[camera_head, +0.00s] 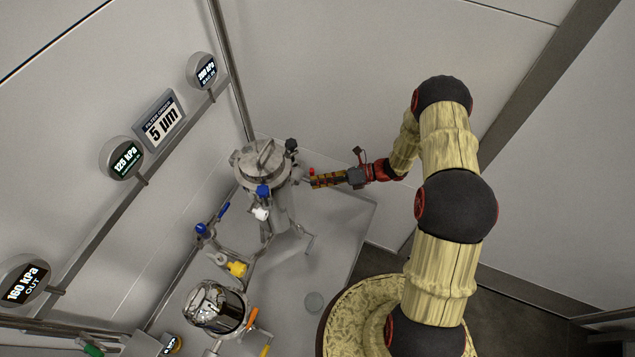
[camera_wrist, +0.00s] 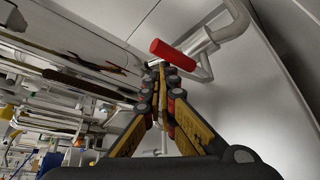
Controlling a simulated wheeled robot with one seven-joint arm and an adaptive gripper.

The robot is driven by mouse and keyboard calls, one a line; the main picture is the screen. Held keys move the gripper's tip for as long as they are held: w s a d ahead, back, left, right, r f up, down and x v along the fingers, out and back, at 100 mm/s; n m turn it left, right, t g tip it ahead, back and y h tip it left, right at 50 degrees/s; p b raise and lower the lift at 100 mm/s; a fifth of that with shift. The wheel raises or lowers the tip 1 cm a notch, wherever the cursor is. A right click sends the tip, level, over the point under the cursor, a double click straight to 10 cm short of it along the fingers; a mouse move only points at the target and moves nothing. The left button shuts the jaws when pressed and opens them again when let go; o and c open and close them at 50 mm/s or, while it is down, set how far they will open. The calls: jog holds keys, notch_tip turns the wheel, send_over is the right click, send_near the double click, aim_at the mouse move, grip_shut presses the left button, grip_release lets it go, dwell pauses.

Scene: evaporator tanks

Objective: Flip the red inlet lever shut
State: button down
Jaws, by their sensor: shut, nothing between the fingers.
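The red inlet lever (camera_wrist: 172,55) shows in the wrist view as a red cylindrical handle beside a bent metal pipe (camera_wrist: 228,27). In the head view only a small red tip (camera_head: 312,171) shows, at the right side of the steel tank (camera_head: 262,163). My gripper (camera_head: 314,182) is shut and empty, pointing left toward the tank. In the wrist view its closed fingertips (camera_wrist: 163,66) lie just below the red handle in the picture. I cannot tell whether they touch it.
A blue handle (camera_head: 223,210), a yellow handle (camera_head: 237,268) and an orange handle (camera_head: 252,318) stand left of and below the tank. Gauges (camera_head: 122,158) hang on the left wall rail. The grey table top (camera_head: 335,235) is clear right of the tank.

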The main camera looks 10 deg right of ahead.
jog(key=shift+r, duration=0.1)
dwell(0.3)
notch_tip(320, 180, up, 10)
dwell(0.5)
dwell(0.5)
